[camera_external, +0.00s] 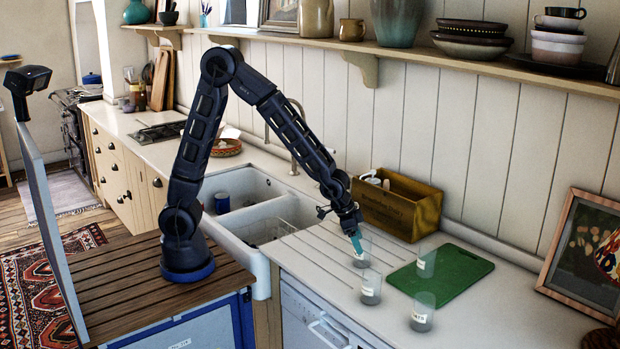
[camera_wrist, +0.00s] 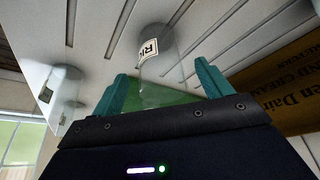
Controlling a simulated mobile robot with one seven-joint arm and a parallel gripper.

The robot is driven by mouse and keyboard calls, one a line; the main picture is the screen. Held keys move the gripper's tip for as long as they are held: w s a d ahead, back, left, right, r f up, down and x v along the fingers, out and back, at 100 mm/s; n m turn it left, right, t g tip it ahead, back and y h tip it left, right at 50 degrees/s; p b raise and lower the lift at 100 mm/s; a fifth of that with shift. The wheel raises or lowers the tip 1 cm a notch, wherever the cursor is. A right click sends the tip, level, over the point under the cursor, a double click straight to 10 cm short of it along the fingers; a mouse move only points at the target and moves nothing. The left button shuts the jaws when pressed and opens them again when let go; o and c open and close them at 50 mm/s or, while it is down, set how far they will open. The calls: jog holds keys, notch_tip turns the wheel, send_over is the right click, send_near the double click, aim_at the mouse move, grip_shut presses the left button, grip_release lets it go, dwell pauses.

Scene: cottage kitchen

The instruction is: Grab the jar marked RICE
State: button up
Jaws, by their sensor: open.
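The clear glass jar (camera_wrist: 165,70) with a white label, its visible letters starting "RI", shows between my two teal fingers in the wrist view; the rest of the label is cut off from sight. In the external view this jar (camera_external: 362,256) stands upright on the counter under my fingertips. My gripper (camera_external: 357,243) is open, pointing down at the jar. Its fingers (camera_wrist: 160,82) lie on either side of the jar in the wrist view, with visible gaps. I cannot tell how far down they reach around it.
A wooden crate (camera_external: 400,213) stands behind. The sink (camera_external: 255,190) is left. A framed picture (camera_external: 575,255) leans at right.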

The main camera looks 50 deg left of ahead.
jog(key=shift+x, duration=2.2)
jog(key=shift+w, duration=0.1)
jog(key=shift+r, duration=0.1)
jog(key=c, duration=1.1)
